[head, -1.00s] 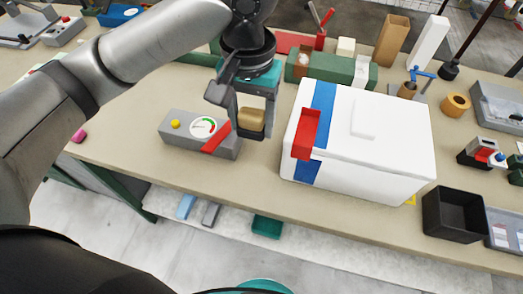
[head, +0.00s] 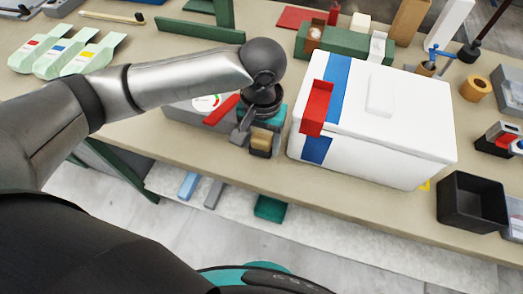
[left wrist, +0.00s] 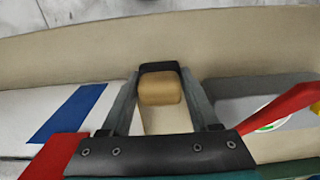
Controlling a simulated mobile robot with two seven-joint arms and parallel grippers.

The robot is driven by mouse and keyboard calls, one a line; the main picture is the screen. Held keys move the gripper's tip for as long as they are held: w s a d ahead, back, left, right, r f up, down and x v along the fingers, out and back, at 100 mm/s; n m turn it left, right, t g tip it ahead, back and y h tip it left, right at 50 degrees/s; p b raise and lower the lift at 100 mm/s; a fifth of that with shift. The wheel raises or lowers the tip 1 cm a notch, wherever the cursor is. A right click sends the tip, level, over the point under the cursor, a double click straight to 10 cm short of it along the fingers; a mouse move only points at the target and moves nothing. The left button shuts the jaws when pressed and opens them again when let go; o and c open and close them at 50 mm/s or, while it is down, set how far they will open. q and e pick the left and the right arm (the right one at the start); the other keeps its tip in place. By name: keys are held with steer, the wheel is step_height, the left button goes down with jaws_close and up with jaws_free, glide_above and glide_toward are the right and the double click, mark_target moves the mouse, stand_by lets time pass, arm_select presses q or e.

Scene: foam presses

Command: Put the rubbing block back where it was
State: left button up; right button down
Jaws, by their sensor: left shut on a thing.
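The rubbing block, a tan block with a dark band (head: 261,142), is between the fingers of my left gripper (head: 256,140). In the left wrist view the block (left wrist: 160,92) is pinched between the two grey fingers of the gripper (left wrist: 161,100). The gripper points down near the front edge of the bench, between the gauge box and the white cooler. I cannot tell whether the block touches the bench top. My right gripper is not in view.
The grey gauge box (head: 184,111) with a red lever (head: 221,110) stands just left, partly behind my left arm. The white cooler (head: 405,110) with a blue stripe and red latch stands close on the right. A black bin (head: 470,203) is farther right. Bare bench shows in front.

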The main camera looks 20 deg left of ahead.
mark_target(261, 152)
arm_select(q)
step_height(261, 152, down, 3)
steer(key=shift+f+b, duration=0.1)
steer(key=shift+b, duration=0.2)
steer(key=shift+f, duration=0.15)
steer(key=o, duration=1.2)
steer(key=shift+f, duration=0.1)
steer(key=shift+r, duration=0.35)
step_height(261, 152, up, 12)
steer(key=p, duration=0.3)
steer(key=shift+f, duration=0.2)
